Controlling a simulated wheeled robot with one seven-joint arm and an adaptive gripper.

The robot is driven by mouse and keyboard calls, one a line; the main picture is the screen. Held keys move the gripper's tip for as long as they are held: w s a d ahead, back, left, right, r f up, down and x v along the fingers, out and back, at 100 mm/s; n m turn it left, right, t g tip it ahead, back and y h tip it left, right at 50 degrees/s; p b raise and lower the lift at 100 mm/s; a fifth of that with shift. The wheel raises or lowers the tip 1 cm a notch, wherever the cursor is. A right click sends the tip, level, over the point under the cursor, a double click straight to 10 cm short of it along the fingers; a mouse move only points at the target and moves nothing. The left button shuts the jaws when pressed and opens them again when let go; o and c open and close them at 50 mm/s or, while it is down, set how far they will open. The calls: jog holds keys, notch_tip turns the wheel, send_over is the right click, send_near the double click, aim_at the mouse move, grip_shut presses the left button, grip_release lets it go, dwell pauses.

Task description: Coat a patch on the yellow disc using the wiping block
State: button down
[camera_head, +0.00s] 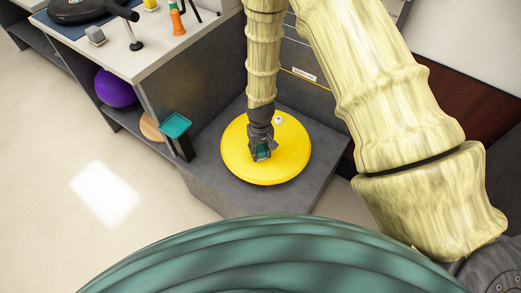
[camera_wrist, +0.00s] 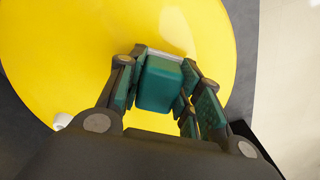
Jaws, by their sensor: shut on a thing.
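The yellow disc (camera_head: 290,160) lies flat on a grey platform (camera_head: 222,187) and fills much of the wrist view (camera_wrist: 60,45). My gripper (camera_head: 262,154) points down over the disc, a little in front of its middle. In the wrist view my gripper (camera_wrist: 158,90) is shut on the teal wiping block (camera_wrist: 158,82), with the block between its teal pads. A pale grey strip shows along the block's far edge. The block's lower face is hidden, so I cannot tell whether it touches the disc. No coated patch stands out on the visible yellow.
A small white knob (camera_head: 279,120) sits on the disc behind my gripper. A teal-topped dark stand (camera_head: 176,127) is left of the platform.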

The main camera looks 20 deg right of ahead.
jog(key=shift+w+d, duration=0.1)
jog(key=shift+w+d+p, duration=0.6)
jog(key=shift+w+d, duration=1.1)
jog(key=shift+s+a+p, duration=0.7)
jog(key=shift+s+a, duration=0.35)
jog(key=shift+a, duration=0.05)
jog(key=shift+s+a+p, duration=0.35)
jog(key=shift+s+a, duration=0.45)
jog(key=shift+w+d, duration=0.1)
